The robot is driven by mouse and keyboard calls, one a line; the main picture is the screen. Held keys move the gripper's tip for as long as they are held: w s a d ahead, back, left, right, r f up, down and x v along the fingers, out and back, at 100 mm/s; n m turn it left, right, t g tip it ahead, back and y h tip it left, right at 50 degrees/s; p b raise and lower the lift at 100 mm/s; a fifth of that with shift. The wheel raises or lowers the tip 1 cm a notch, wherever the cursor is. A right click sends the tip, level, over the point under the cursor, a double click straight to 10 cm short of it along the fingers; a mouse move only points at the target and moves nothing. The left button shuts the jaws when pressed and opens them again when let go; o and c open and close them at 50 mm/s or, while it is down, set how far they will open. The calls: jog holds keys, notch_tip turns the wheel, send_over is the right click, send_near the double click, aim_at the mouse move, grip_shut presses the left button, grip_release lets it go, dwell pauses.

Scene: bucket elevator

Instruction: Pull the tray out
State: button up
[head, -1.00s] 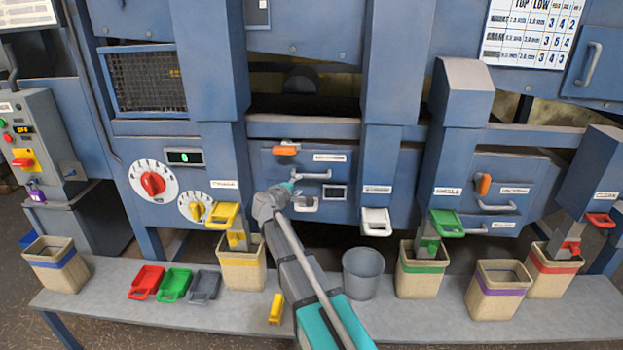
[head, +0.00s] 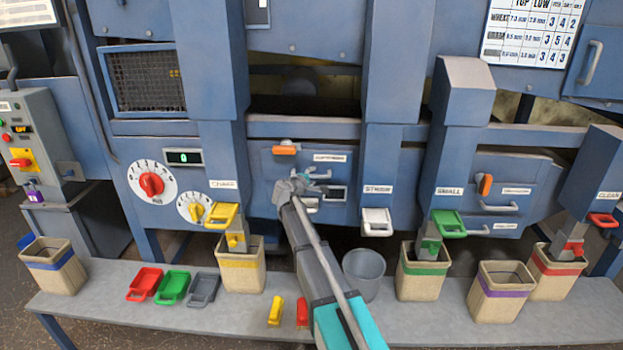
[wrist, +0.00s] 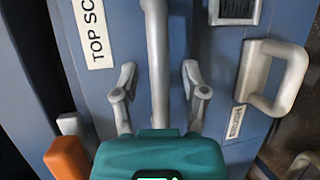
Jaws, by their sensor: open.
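The tray front is a blue panel (head: 270,190) in the middle of the machine, with a label reading "TOP SC…" (wrist: 92,30) in the wrist view. Its upper grey bar handle (wrist: 157,55) runs up the middle of the wrist view. My gripper (wrist: 158,92) is open, with one finger on each side of this handle; contact cannot be told. In the head view my gripper (head: 302,183) is at the panel and covers part of the handle. A lower handle (wrist: 285,80) is to the right in the wrist view. An orange latch (head: 285,150) is above left of the gripper.
Below is a grey bench with a grey bucket (head: 363,273), a yellow-banded bin (head: 242,270) and a green-banded bin (head: 420,275). Red, green and grey scoops (head: 174,288) lie left. A white spout (head: 376,222) juts out right of the panel.

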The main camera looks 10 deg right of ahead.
grip_shut()
dwell(0.4)
